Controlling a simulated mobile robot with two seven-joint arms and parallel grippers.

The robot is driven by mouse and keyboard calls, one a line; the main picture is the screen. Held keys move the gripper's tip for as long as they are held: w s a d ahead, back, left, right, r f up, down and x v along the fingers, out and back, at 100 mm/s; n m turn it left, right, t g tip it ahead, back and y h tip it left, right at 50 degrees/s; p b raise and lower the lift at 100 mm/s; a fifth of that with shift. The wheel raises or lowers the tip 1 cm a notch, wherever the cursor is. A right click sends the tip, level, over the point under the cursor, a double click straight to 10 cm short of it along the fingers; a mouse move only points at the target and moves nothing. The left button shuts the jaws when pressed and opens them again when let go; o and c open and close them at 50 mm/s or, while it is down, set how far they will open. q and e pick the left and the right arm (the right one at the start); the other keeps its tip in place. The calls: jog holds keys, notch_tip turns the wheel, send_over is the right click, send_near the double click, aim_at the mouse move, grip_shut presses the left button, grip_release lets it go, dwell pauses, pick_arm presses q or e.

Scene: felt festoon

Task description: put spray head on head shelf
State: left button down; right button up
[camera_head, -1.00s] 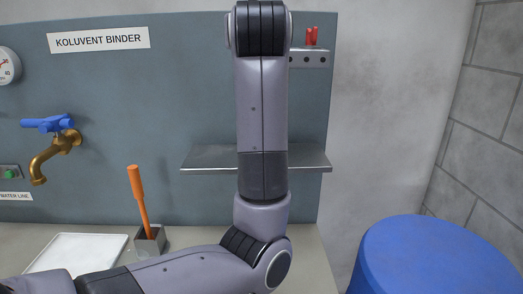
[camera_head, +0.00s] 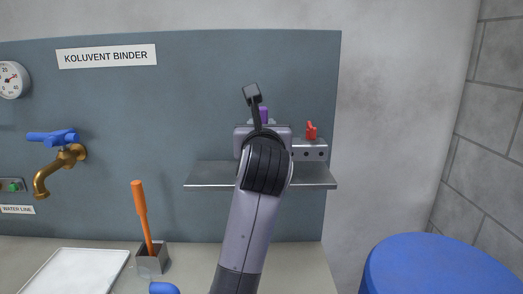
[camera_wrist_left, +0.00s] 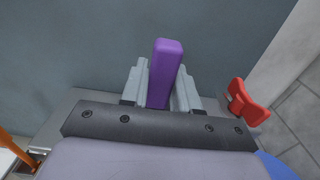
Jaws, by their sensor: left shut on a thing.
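The spray head appears as a grey bar with several holes (camera_head: 310,151), a red lever (camera_head: 311,131) and a purple grip (camera_head: 264,115). My left gripper (camera_wrist_left: 158,85) is shut on the purple grip, with a grey finger on each side of it in the wrist view. The red lever also shows there, at the right (camera_wrist_left: 250,102). The metal head shelf (camera_head: 207,176) juts from the blue-grey panel. The bar overlaps the shelf's back edge in the head view; I cannot tell whether it touches. My left arm hides the bar's middle. My right gripper is out of view.
An orange-handled tool (camera_head: 141,212) stands in a metal holder (camera_head: 152,260) beside a white tray (camera_head: 75,272). A brass tap (camera_head: 58,170) is at the left. A blue drum (camera_head: 440,262) stands at the right. The left part of the shelf is bare.

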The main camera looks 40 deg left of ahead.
pick_arm(q)
jog(key=shift+f, duration=2.2)
jog(key=shift+f+b, duration=0.2)
jog(key=shift+b, duration=0.1)
jog(key=c, duration=0.8)
grip_release()
jog(key=shift+c, duration=0.2)
